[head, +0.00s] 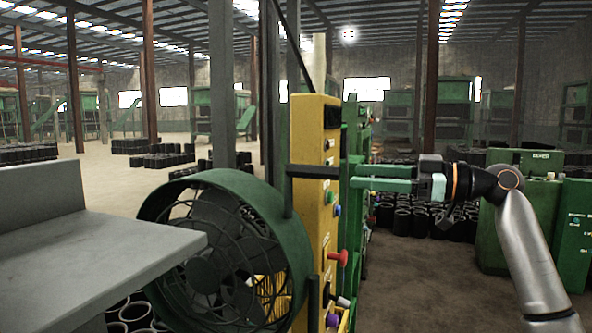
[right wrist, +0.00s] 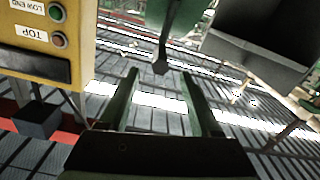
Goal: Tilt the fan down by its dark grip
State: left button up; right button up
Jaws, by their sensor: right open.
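The green round fan (head: 215,260) stands left of the yellow panel in the head view, its caged face turned toward me. From its upper right rim a short stem rises to the dark grip (head: 313,171), a level bar reaching right across the panel. My right gripper (head: 352,176) is open, its green fingers pointing left at the bar's free end. In the right wrist view the grip (right wrist: 160,66) shows end-on, lined up between the open fingertips (right wrist: 158,74); I cannot tell whether they overlap it. My left gripper is not in view.
The yellow panel (head: 310,130), with buttons and a red knob (head: 338,257), stands close behind the grip; its edge also shows in the right wrist view (right wrist: 70,20). A grey slab (head: 100,240) juts in at left. Black sleeves (head: 130,315) stand below it. Green machines (head: 530,215) stand right.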

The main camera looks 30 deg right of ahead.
aim_at(308, 173)
jog(key=p+x, duration=0.3)
jog(key=x, duration=0.7)
jog(key=shift+w+a+r+p, duration=0.1)
jog(key=shift+w+a+p, duration=0.05)
jog(key=shift+p, duration=0.2)
jog(key=shift+w+a, duration=0.3)
jog(key=shift+w, duration=0.1)
grip_shut()
dwell(0.5)
